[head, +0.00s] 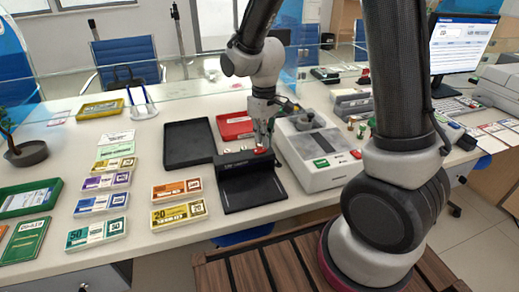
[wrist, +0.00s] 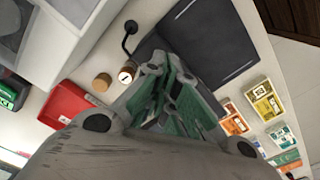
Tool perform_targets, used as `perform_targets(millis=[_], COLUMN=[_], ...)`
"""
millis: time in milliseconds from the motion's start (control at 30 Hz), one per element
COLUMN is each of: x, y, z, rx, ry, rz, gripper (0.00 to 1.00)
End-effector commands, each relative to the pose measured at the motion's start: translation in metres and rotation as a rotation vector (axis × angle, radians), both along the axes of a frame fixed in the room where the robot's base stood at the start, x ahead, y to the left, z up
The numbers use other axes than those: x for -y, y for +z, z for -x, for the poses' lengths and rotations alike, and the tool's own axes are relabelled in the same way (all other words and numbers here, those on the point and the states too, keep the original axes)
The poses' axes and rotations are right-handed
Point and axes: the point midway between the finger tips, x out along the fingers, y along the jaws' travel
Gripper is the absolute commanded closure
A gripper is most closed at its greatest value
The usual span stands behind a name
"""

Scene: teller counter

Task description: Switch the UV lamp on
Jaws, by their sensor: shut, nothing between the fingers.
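The UV lamp (head: 250,186) is a black unit with a raised, labelled bar at the back and a flat dark plate in front. A red button (head: 261,150) sits at the right end of its bar. My gripper (head: 264,143) points down right over this button, its fingers shut and empty. Whether the tips touch the button cannot be told. In the wrist view, the lamp's dark plate (wrist: 212,38) lies beyond my shut gripper (wrist: 163,78). The button is hidden there behind the fingers. I cannot see any lamp glow.
A white counting machine (head: 318,152) stands close to the right of the lamp. A black tray (head: 188,143) lies to the left, and a red tray (head: 233,127) lies behind. Bundles of notes (head: 178,214) cover the counter at left. A glass screen runs along the back.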

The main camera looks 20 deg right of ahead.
Motion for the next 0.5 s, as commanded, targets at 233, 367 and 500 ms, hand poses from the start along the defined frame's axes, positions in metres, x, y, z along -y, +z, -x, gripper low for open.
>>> perform_targets(millis=[233,367,500], x=[0.0001,0.0000,0.0000], y=[-0.0041,-0.0061,-0.0081], z=[0.0002,0.0001,-0.0001], rx=[-0.001,-0.001,0.000], ry=[0.000,0.000,0.000], rz=[0.000,0.000,0.000], gripper=[1.00,1.00,1.00])
